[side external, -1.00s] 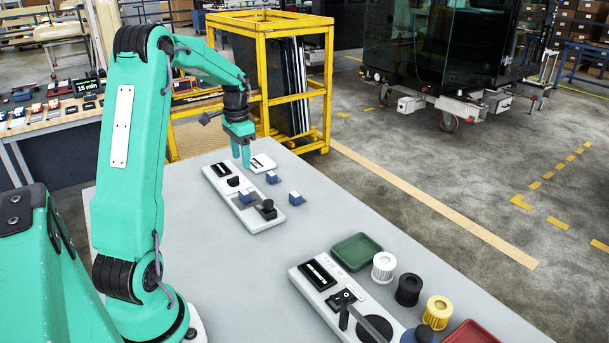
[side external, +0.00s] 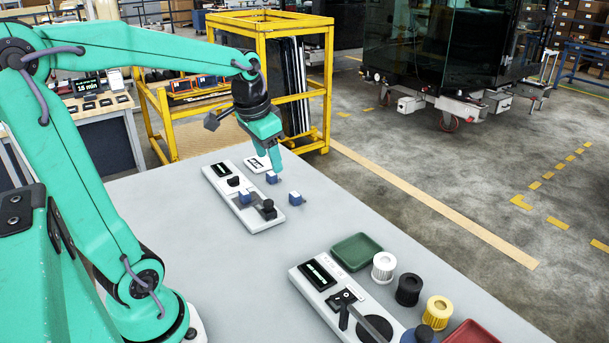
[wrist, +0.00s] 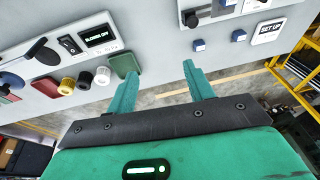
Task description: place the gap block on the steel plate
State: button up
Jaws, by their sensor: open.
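Three small blue-and-white blocks are near the far end of the table. One block (side external: 271,177) and another block (side external: 294,198) stand loose on the grey top; two also show in the wrist view (wrist: 198,45) (wrist: 238,35). A third block (side external: 245,197) sits on the long white fixture (side external: 219,180), by a dark grey strip that may be the steel plate. I cannot tell which block is the gap block. My gripper (side external: 278,168) is tilted above and close to the farther loose block. In the wrist view its fingers (wrist: 160,80) are apart with nothing between them.
A white SET UP display (side external: 258,163) lies behind the blocks. A second white fixture (side external: 320,275), a green tray (side external: 357,251), several ribbed cylinders (side external: 383,266) and a red tray (side external: 472,333) are nearer. A yellow frame (side external: 328,90) stands past the table's far edge.

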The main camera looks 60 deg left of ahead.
jog(key=s+d+t+h, duration=0.1)
jog(key=s+d+t, duration=0.1)
jog(key=s+d, duration=0.7)
jog(key=shift+s+d+f+t, duration=0.2)
jog(key=shift+d+t, duration=0.2)
jog(key=shift+d, duration=0.85)
jog(key=shift+c, duration=0.4)
